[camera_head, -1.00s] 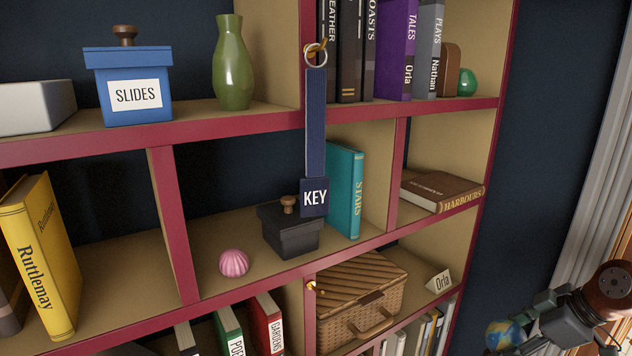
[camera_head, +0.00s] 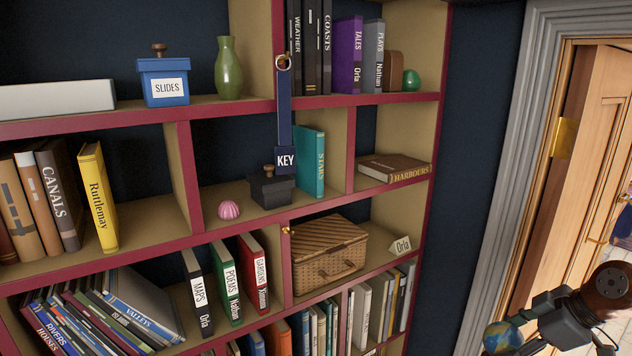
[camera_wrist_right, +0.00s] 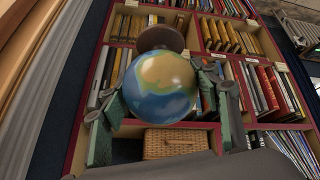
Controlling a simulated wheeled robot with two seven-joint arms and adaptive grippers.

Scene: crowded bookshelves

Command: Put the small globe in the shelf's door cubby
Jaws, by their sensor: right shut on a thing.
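The small globe (camera_head: 502,338), blue with green and tan land, is at the lower right of the head view. My right gripper (camera_head: 524,326) is shut on it, in front of the wall right of the bookshelf and clear of the shelves. In the right wrist view the globe (camera_wrist_right: 160,86) sits between the two green-padded fingers of the gripper (camera_wrist_right: 168,112), with a round brown base beyond it. The red-edged bookshelf (camera_head: 235,242) fills the left and middle of the head view. My left gripper is out of view.
A KEY tag (camera_head: 285,160) hangs in front. A wooden door (camera_head: 580,170) stands at the right.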

